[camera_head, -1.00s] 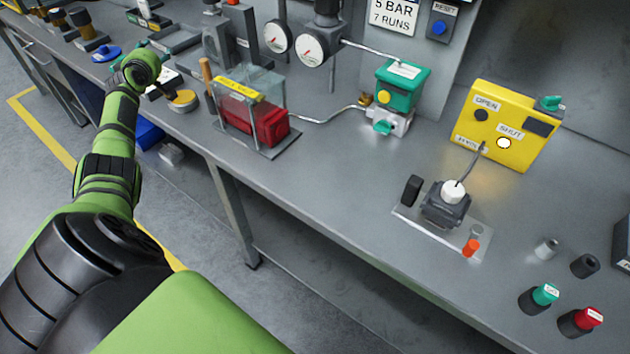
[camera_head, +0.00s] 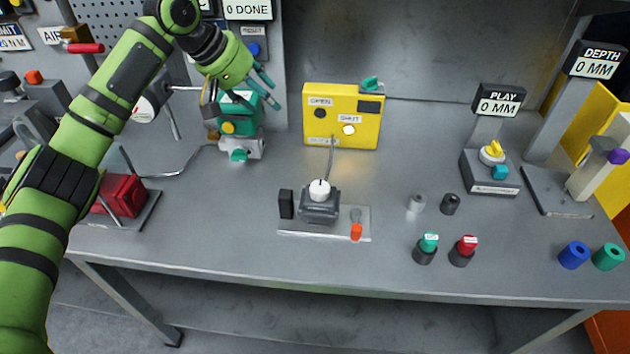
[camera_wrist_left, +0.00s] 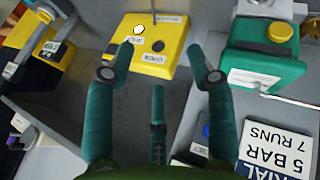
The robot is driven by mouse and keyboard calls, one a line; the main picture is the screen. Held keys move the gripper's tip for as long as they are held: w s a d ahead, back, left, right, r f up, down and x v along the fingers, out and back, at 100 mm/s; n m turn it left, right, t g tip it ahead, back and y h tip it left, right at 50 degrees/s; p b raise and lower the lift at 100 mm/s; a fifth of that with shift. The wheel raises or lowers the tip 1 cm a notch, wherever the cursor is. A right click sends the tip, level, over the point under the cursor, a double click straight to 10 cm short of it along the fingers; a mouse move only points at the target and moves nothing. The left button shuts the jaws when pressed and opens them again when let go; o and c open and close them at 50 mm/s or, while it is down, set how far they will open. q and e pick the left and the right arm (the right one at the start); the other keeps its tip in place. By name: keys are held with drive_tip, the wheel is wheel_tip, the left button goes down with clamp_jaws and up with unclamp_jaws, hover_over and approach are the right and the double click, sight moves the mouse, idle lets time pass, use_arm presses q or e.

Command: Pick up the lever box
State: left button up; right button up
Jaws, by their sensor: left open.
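No label names the lever box. A teal-green box (camera_head: 241,112) with a yellow button sits on a pale base with a teal lever (camera_head: 238,155) at its front; it also shows at the right of the left wrist view (camera_wrist_left: 262,60). A yellow OPEN/SHUT box (camera_head: 343,113) with a teal knob stands right of it; it appears between my fingers in the left wrist view (camera_wrist_left: 160,42). My left gripper (camera_head: 268,92) is open and empty, up beside the top right of the teal-green box, partly covering it in the head view. My right gripper is not in view.
A cable runs from the yellow box to a dark unit (camera_head: 319,208) on a plate. Capped green (camera_head: 427,247) and red (camera_head: 464,250) plugs stand at the right front. A red-based clear case (camera_head: 122,197) and pressure gauge are at left.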

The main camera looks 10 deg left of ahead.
sight(285, 192)
use_arm(q)
drive_tip(key=s+d+f+m+g+y, duration=0.35)
drive_tip(key=s+d+f+y, duration=0.2)
drive_tip(key=s, duration=0.35)
drive_tip(key=shift+g, duration=0.45)
drive_tip(key=f, duration=0.6)
drive_tip(key=shift+s+a+f, duration=0.1)
drive_tip(key=shift+s+a, duration=0.15)
drive_tip(key=shift+s, duration=0.1)
drive_tip(key=shift+w+d+f, duration=0.1)
drive_tip(key=shift+f, duration=1.4)
drive_tip(key=shift+w+d+f, duration=0.1)
drive_tip(key=shift+f, duration=1.35)
clamp_jaws()
unclamp_jaws()
drive_tip(key=shift+r, duration=0.15)
